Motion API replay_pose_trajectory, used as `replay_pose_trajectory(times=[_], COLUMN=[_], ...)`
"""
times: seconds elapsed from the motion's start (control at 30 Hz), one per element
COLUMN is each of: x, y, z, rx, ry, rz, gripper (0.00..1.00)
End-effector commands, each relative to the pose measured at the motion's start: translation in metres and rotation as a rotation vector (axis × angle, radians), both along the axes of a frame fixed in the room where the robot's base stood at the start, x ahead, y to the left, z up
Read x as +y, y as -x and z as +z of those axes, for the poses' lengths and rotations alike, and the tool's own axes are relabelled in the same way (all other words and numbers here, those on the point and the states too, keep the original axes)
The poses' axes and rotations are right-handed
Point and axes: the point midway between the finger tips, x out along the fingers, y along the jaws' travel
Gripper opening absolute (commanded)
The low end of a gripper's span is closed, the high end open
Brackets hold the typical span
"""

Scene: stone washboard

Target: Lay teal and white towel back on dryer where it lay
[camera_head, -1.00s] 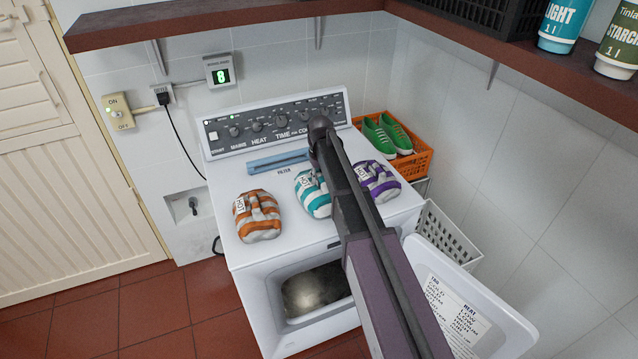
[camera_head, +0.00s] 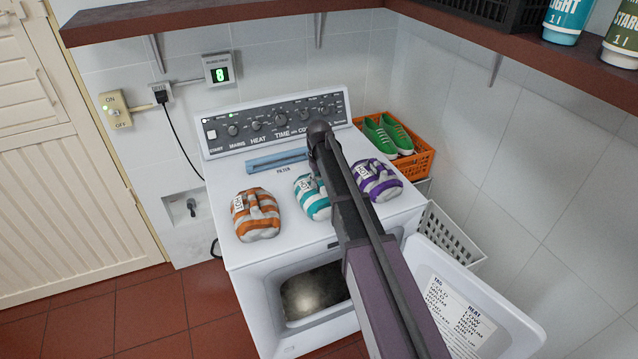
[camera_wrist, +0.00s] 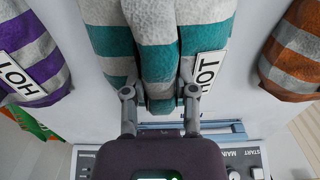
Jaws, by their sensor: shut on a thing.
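The teal and white striped towel (camera_head: 312,201) is a rolled bundle at the middle of the dryer's white top (camera_head: 290,232), partly hidden by my arm in the head view. In the wrist view my gripper (camera_wrist: 160,95) is shut on the near part of the towel (camera_wrist: 160,30), with one finger on each side and a "HOT" tag by the right finger. The towel appears at the level of the dryer top; whether it touches it I cannot tell. The gripper's fingers are hidden in the head view.
An orange striped towel (camera_head: 256,215) lies left of the teal one and a purple striped towel (camera_head: 377,180) lies right. The control panel (camera_head: 275,122) rises behind. The dryer door (camera_head: 470,300) hangs open in front. A shelf (camera_head: 230,18) runs overhead.

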Motion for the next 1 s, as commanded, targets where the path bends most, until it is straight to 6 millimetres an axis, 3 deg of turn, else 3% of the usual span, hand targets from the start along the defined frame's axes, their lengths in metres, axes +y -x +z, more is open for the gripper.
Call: replay_pose_trajectory(times=[0.33,0.37,0.47,1.0], x=[0.0000,0.0000,0.0000,0.0000], y=[0.0000,0.0000,0.0000,0.0000], z=[-0.0036,-0.0029,-0.0024,0.0006], rx=[0.000,0.000,0.000,0.000], ry=[0.000,0.000,0.000,0.000], rz=[0.000,0.000,0.000,0.000], gripper=[0.00,0.43,0.71,0.71])
